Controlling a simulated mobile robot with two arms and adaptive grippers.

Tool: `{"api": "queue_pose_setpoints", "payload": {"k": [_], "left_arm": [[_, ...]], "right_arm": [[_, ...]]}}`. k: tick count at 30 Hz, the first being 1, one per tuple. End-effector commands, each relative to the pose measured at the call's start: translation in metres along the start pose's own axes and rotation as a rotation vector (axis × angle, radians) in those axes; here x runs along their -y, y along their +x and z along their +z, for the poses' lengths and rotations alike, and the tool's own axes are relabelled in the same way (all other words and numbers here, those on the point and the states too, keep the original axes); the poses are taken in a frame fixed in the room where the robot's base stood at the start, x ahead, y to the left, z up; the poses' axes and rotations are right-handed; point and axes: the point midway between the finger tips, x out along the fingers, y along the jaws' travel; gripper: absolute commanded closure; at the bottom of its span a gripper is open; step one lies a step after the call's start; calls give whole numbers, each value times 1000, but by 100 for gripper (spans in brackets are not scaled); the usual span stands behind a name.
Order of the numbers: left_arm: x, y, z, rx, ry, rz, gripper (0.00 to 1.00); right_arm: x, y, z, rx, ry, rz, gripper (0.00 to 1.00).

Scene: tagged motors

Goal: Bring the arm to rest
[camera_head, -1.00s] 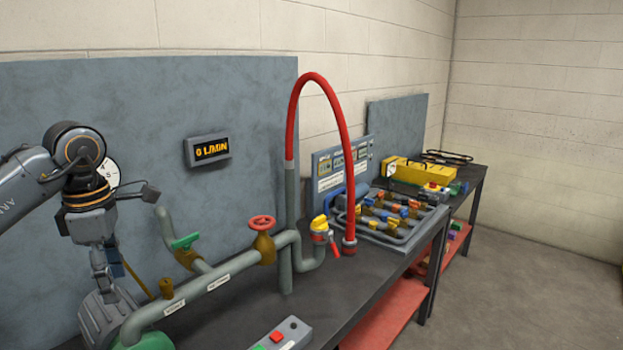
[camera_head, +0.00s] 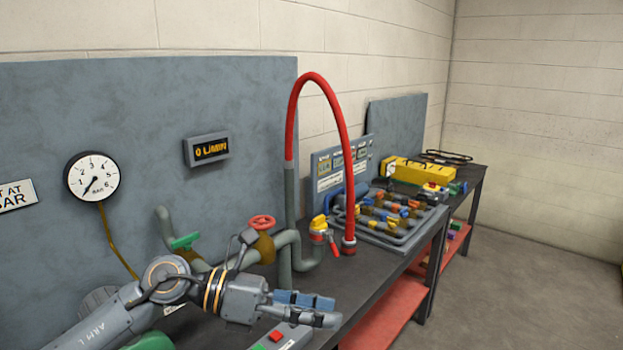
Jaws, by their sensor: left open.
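My left arm comes in from the lower left of the head view. My left gripper (camera_head: 312,309) points to the right, low in front of the pipework (camera_head: 286,245) and above the grey button box (camera_head: 290,341). Its blue-padded fingers are open, and I see nothing between them. The arm and gripper hide much of the lower pipe and part of the button box. My right gripper is not in view.
A red hose (camera_head: 322,84) arches up from the pipework. A red valve wheel (camera_head: 262,222), a green handle (camera_head: 185,241) and a yellow valve (camera_head: 318,224) stand close behind my arm. A manifold tray (camera_head: 385,238) lies farther right. Open floor (camera_head: 530,290) is at right.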

Motion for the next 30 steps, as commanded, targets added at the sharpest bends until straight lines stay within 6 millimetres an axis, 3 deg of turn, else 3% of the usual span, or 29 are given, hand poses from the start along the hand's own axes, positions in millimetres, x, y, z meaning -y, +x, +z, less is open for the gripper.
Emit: {"api": "queue_pose_setpoints", "payload": {"k": [3,8,11,14,17,22,27,29,30], "left_arm": [[20,14,28,318,-205,-91,50],[12,-9,58,729,-541,-148,50],[-10,-36,56,972,-782,-151,50],[-41,-67,34,1203,-1040,-124,50],[-71,-96,-9,1419,-1311,-66,50],[-101,-131,-125,1741,-1783,110,50],[-85,-143,-250,1972,-2202,364,50],[-71,-144,-287,2024,-2320,459,50],[-61,-143,-307,-1988,2314,-502,50]], "right_arm": [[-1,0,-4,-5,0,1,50],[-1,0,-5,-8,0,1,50],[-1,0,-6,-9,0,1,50],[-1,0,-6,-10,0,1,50],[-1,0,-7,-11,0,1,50],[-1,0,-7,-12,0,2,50],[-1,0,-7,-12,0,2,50],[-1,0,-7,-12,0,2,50],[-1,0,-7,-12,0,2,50]]}}
